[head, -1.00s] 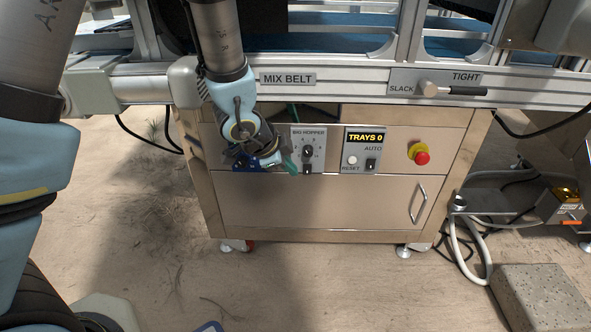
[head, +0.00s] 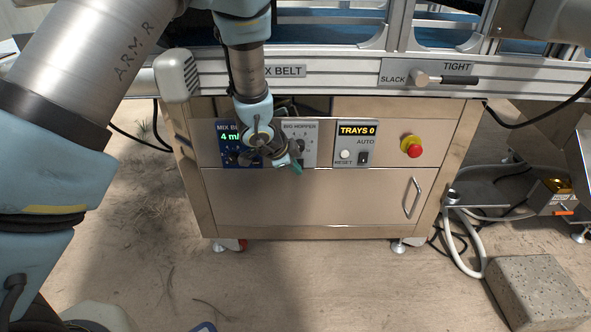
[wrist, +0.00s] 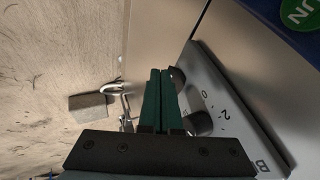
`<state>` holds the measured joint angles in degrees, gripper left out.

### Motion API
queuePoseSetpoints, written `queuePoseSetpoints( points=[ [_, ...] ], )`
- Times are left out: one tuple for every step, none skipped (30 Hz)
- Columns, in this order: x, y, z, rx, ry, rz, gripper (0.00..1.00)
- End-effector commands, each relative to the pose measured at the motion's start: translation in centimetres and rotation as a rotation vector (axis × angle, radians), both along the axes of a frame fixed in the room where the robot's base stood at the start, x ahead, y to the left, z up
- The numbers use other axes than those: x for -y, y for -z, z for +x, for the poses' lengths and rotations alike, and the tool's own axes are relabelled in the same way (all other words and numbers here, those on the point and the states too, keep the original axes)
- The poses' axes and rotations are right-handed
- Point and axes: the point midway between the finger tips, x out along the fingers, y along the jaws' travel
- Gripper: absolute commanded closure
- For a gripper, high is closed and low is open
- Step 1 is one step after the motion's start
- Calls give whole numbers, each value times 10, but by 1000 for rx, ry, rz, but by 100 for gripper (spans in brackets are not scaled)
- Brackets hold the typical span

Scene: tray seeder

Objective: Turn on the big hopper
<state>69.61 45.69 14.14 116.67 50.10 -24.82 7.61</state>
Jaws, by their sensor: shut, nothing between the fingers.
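The grey BIG HOPPER panel (head: 309,130) is on the steel cabinet front, between the MIX BELT panel and the TRAYS panel. It has a dial knob (head: 300,144), also seen in the wrist view (wrist: 198,122) beside printed numbers. In the wrist view a dark switch (wrist: 177,76) sits on the panel beyond the knob. In the head view its place is hidden by my gripper (head: 297,167). My gripper is shut and empty, its green fingertips (wrist: 160,72) close beside the switch. I cannot tell whether they touch it.
The blue MIX BELT panel (head: 229,127) is partly behind my gripper. The TRAYS panel (head: 368,147) and a red emergency button (head: 415,151) are to the right. A cabinet door handle (head: 412,198) sticks out below. The conveyor frame (head: 340,75) overhangs the cabinet.

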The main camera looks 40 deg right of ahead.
Motion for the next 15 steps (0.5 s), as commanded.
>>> queuePoseSetpoints(
  points=[
    [0,0,0,0,0,0,100],
    [0,0,0,0,0,0,100],
    [0,0,0,0,0,0,100],
    [0,0,0,0,0,0,100],
    [0,0,0,0,0,0,100],
    [0,1,0,1,1,-1,100],
    [0,2,0,3,1,-2,100],
    [1,3,0,6,0,-5,100],
    [1,5,0,11,1,-10,100],
    [2,6,0,15,1,-15,100],
    [2,7,0,22,2,-21,100],
    [3,8,1,31,3,-28,100],
    [3,3,1,32,2,-28,100],
    [3,2,1,30,2,-28,100],
    [3,1,1,31,1,-27,100]
  ],
)
